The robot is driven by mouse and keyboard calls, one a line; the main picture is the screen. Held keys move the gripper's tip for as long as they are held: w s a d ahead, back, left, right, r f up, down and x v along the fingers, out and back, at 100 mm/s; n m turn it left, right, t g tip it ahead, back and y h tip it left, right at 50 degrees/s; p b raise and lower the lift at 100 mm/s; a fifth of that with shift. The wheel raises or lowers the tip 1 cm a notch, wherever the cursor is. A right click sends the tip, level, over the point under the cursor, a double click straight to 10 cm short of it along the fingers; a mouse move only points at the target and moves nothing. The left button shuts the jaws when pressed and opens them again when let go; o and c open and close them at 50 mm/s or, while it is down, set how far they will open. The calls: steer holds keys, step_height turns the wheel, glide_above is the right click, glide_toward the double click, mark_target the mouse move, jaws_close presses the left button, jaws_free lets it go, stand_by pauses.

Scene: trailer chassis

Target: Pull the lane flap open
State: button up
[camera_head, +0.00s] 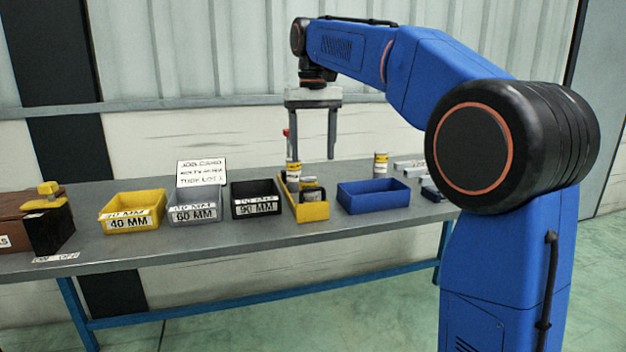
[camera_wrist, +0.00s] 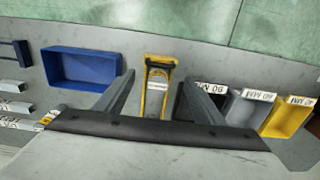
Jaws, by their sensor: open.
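The lane is a narrow yellow-edged holder between the black bin and the blue bin, with a yellow front panel (camera_head: 312,212) that I take for the flap. In the wrist view the lane's yellow end (camera_wrist: 160,60) lies between my fingers. The panel looks upright, though I cannot tell whether it is closed. Yellow-and-white cans (camera_head: 293,170) stand in or behind the lane. My gripper (camera_head: 311,157) points down above the lane's back part, fingers apart with nothing held. In the wrist view its fingers (camera_wrist: 160,79) frame the lane; contact is not visible.
The grey bench holds a yellow bin (camera_head: 113,224), grey bin (camera_head: 197,218), black bin (camera_head: 256,208) and blue bin (camera_head: 372,207). A job card (camera_head: 201,171) stands behind the grey bin. Another can (camera_head: 380,161) stands behind the blue bin. A black box with a yellow top (camera_head: 48,231) is far left.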

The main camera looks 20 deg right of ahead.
mark_target(313, 179)
step_height(313, 179, down, 8)
stand_by(0.4)
